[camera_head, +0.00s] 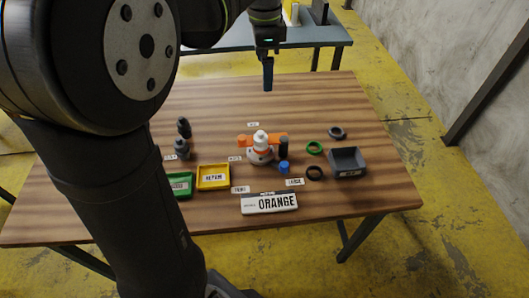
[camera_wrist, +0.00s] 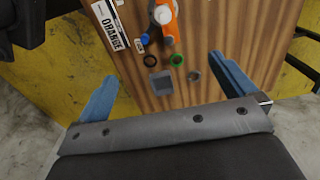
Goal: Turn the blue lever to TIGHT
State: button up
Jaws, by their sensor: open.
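A device with a white centre (camera_head: 261,140) and orange arms (camera_head: 247,142) stands mid-table. A small blue piece (camera_head: 283,168) is at its front right; I cannot tell whether it is the lever or a separate cap. The device (camera_wrist: 164,14) and blue piece (camera_wrist: 145,39) also show in the wrist view. Small white labels (camera_head: 253,124) lie around it, too small to read, so the TIGHT mark cannot be made out. My gripper (camera_head: 268,80) hangs above the table's far side, apart from the device. In the wrist view its blue fingers (camera_wrist: 163,72) are wide apart and empty.
An ORANGE sign (camera_head: 270,203) lies in front. Yellow (camera_head: 214,188) and green (camera_head: 181,195) trays are left, a grey bin (camera_head: 347,171) right. Green (camera_head: 314,148), black (camera_head: 315,180) and grey (camera_head: 337,132) rings lie near the bin. Dark fittings (camera_head: 182,149) stand left.

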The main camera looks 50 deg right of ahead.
jog(key=shift+r, duration=0.65)
jog(key=shift+c, duration=0.2)
